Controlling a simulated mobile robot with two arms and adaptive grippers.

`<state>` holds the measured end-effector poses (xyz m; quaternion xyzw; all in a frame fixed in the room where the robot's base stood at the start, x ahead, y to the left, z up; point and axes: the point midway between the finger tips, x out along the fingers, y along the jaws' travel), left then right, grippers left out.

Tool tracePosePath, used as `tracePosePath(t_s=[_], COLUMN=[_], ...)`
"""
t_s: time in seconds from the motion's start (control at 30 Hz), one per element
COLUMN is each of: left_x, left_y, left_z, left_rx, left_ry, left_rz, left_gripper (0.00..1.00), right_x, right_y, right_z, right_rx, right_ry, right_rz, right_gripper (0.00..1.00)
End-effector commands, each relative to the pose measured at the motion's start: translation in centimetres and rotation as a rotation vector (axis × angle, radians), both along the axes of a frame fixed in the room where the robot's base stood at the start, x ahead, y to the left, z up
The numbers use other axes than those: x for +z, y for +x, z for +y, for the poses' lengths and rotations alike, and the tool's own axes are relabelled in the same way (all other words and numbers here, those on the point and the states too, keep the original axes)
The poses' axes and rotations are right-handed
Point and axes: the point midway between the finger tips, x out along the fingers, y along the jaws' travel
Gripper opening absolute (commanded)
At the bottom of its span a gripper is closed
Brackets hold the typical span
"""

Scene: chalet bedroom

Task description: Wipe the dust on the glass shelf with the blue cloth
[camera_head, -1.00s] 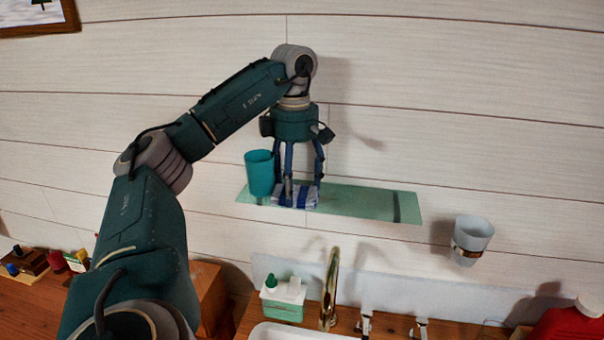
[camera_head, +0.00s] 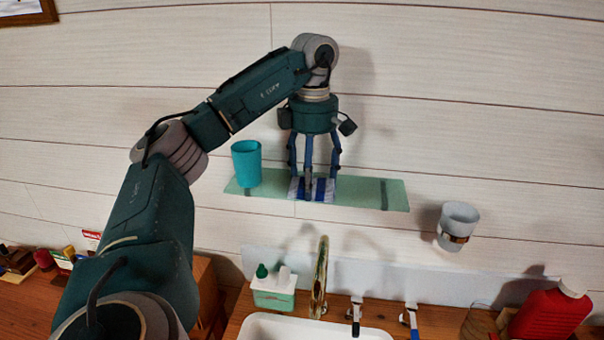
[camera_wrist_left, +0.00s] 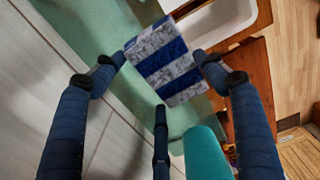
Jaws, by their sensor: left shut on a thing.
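The glass shelf (camera_head: 355,192) is a pale green strip on the wall, with a dark band near each end. The blue cloth (camera_head: 297,188), striped blue and greyish white, lies on it left of the middle. My left gripper (camera_head: 313,186) points down, its fingers shut on the cloth. In the left wrist view the cloth (camera_wrist_left: 155,42) spreads between the fingers of the gripper (camera_wrist_left: 160,62), over the shelf (camera_wrist_left: 85,25). I cannot make out dust on the shelf. My right gripper is not in view.
A teal cup (camera_head: 246,165) stands on the shelf's left end, apart from the cloth; it also shows in the left wrist view (camera_wrist_left: 207,153). A frosted cup (camera_head: 458,220) hangs right of the shelf. Below are a gold faucet (camera_head: 320,280) and sink (camera_head: 300,328). The shelf's right part is clear.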

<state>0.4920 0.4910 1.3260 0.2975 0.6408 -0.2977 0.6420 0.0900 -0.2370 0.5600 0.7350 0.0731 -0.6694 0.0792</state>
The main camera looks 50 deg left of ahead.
Motion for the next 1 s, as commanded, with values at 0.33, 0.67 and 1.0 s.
tracePosePath(t_s=[0.33, 0.67, 1.0], left_x=[-0.2, 0.0, 0.0], left_y=[1.1, 2.9, 2.9], left_z=[-1.4, -3.5, -3.4], left_rx=[-0.001, -0.001, 0.003], left_ry=[-0.001, -0.001, 0.0], left_rz=[0.001, 0.001, 0.001], left_gripper=[0.5, 0.5, 0.5], right_x=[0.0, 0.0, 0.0], right_y=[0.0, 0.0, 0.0], right_z=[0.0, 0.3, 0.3], right_rx=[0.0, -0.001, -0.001], right_ry=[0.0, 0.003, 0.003], right_rz=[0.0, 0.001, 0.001], right_gripper=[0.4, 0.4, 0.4])
